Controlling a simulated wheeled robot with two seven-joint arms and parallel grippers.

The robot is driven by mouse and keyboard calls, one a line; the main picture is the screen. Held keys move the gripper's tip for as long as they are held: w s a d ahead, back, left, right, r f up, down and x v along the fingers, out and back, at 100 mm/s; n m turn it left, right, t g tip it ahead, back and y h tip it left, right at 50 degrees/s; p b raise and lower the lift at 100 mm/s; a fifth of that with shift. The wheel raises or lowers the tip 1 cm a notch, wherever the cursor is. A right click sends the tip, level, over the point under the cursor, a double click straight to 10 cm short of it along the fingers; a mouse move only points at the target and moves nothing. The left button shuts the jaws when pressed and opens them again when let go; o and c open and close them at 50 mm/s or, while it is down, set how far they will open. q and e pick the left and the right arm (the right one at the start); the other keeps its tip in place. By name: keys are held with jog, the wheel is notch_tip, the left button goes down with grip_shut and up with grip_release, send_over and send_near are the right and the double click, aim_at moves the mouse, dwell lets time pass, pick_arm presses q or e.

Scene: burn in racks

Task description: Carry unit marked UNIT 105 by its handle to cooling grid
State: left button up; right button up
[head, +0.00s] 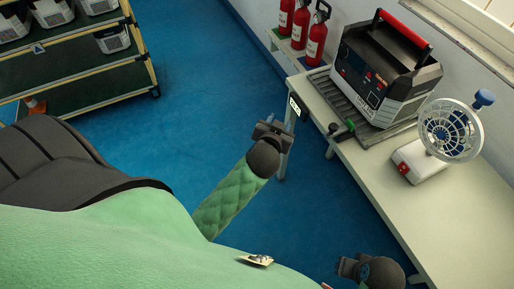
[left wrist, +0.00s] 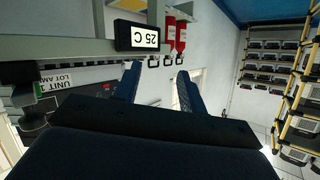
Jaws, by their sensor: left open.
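A black and silver unit (head: 372,80) with a red top handle (head: 403,27) stands on a dark ribbed grid (head: 338,108) on the pale bench. Its marking is too small to read in the head view. In the left wrist view, a white label (left wrist: 50,84) reads upside down as "UNIT 1..." and is partly cut off. My left gripper (head: 273,130) is open and empty, in front of the bench and left of the unit, apart from the handle; its spread fingers show in the left wrist view (left wrist: 158,88). My right gripper (head: 348,268) is low by the bench's front edge, its jaws unclear.
A small "25 C" display (head: 294,106) is on the bench's edge near my left gripper. Red extinguishers (head: 302,28) are behind.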

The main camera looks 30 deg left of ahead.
pick_arm(q)
jog(key=s+d+f+g+h, duration=0.1)
jog(key=s+d+f+g, duration=0.1)
jog(key=s, duration=0.6)
jog(key=s+d+f+m+g+h, duration=0.1)
jog(key=s+d+f+g+h, duration=0.1)
jog(key=s+f+g, duration=0.3)
jog(key=s+d+f+m+g+h, duration=0.1)
jog(key=s+d+f+g, duration=0.1)
jog(key=s+f+g, duration=0.2)
jog(key=s+f, duration=0.3)
jog(key=s, duration=0.5)
jog(key=shift+s+d+h, duration=0.25)
jog(key=shift+d+h, duration=0.05)
jog(key=shift+d, duration=0.1)
jog(key=shift+f, duration=0.1)
jog(key=shift+c, duration=0.5)
jog(key=shift+d, duration=0.15)
